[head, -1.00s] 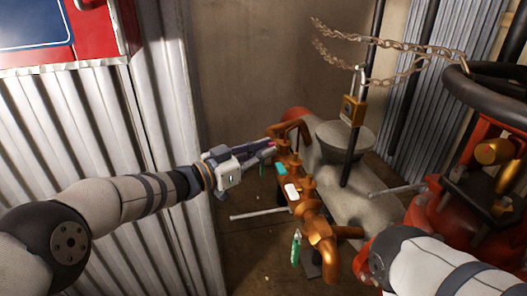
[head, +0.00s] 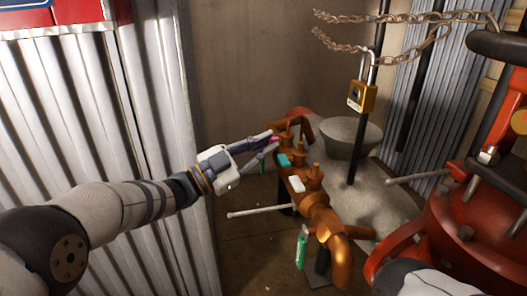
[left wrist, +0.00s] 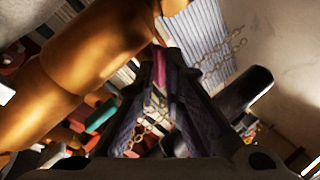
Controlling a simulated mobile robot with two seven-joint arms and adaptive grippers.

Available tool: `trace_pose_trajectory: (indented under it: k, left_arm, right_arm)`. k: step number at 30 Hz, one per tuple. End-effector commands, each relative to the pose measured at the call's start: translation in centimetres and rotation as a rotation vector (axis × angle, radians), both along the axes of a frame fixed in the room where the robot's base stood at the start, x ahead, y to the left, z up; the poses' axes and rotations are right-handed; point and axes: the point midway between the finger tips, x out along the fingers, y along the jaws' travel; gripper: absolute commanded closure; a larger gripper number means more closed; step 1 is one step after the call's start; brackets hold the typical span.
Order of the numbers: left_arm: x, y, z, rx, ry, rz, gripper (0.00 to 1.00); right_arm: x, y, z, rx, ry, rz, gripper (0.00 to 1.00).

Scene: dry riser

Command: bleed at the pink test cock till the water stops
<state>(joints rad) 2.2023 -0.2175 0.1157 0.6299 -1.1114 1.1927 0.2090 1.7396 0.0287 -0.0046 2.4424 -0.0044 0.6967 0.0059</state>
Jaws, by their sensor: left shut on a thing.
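The pink test cock (head: 274,138) is a small handle near the far end of the copper-coloured valve assembly (head: 318,208). My left gripper (head: 270,143) reaches it from the left and is shut on it; the fingers hide most of it. In the left wrist view the pink handle (left wrist: 160,72) shows between the dark finger pads, beside the large copper pipe (left wrist: 85,65). Teal (head: 284,160) and white (head: 297,184) handles sit along the same body. I cannot make out any water. My right gripper is out of view.
A red riser body (head: 480,235) stands at the right. A padlock (head: 362,96) and chain (head: 400,28) hang behind. A green tag (head: 301,248) hangs at the near end. Thin bars stick out left (head: 258,212) and right (head: 415,174). Corrugated metal (head: 100,130) lines the left.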

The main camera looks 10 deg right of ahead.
Motion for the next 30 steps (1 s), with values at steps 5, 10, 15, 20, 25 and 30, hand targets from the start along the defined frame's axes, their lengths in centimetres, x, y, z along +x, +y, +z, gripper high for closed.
trace_pose_trajectory:
  k: [5,10,15,20,25,30]
  left_arm:
    - [-0.08,-0.12,-0.23,0.004,-0.035,-0.003,1.00]
    - [-0.09,-0.14,-0.15,0.004,-0.045,-0.003,1.00]
    - [-0.09,-0.14,-0.12,0.004,-0.045,-0.003,1.00]
    - [-0.10,-0.15,-0.13,0.005,-0.045,-0.003,0.81]
    - [-0.07,-0.11,-0.11,0.004,-0.045,-0.002,0.69]
    - [-0.06,-0.06,-0.11,0.004,-0.045,-0.002,0.69]
  right_arm:
    - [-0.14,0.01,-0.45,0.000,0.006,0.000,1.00]
    - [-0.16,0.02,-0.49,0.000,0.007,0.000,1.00]
    - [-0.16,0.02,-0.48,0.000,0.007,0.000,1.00]
    - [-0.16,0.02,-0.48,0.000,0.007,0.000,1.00]
    - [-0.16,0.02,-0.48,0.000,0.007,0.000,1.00]
    - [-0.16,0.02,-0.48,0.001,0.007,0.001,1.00]
